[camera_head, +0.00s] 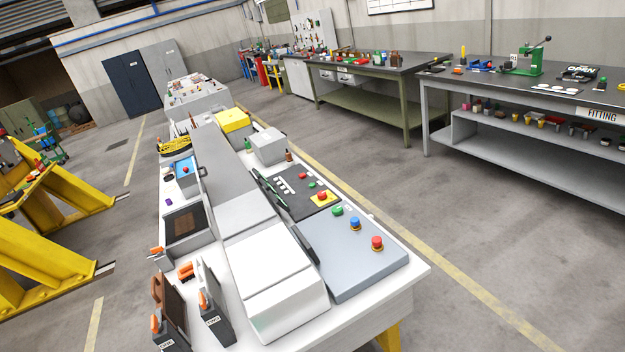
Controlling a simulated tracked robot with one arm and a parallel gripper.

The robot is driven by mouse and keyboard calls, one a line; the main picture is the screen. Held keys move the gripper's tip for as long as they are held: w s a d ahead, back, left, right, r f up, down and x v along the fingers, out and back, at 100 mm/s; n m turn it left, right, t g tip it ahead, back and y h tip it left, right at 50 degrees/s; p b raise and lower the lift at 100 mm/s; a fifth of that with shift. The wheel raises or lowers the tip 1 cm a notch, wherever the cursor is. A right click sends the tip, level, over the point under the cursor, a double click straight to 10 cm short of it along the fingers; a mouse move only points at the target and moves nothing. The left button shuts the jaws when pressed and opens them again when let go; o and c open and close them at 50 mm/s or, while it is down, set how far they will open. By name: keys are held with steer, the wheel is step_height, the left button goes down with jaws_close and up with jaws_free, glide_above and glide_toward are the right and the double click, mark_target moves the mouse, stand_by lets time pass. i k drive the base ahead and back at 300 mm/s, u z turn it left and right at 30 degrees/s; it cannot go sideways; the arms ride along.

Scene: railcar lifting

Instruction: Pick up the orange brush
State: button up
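A small orange item (187,270) lies on the near left part of the white control desk (335,328), behind two dark upright holders. It may be the orange brush, but it is too small to be sure. Another small orange item (156,251) sits at the desk's left edge, beside a box with a dark front. Orange parts also show on the left dark holder (172,318) and the right dark holder (218,318). My gripper is not seen in this view.
The desk carries a white box (275,285), a grey button panel (350,258) and a yellow box (232,120). Yellow steel frames (45,260) stand at left. Workbenches with tools (380,68) line the back and right. Open grey floor lies right of the desk.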

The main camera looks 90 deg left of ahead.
mark_target(185, 271)
steer(key=z, duration=0.1)
steer(key=i, duration=2.5)
steer(key=u, duration=4.05)
steer(key=i, duration=1.05)
steer(key=u, duration=0.1)
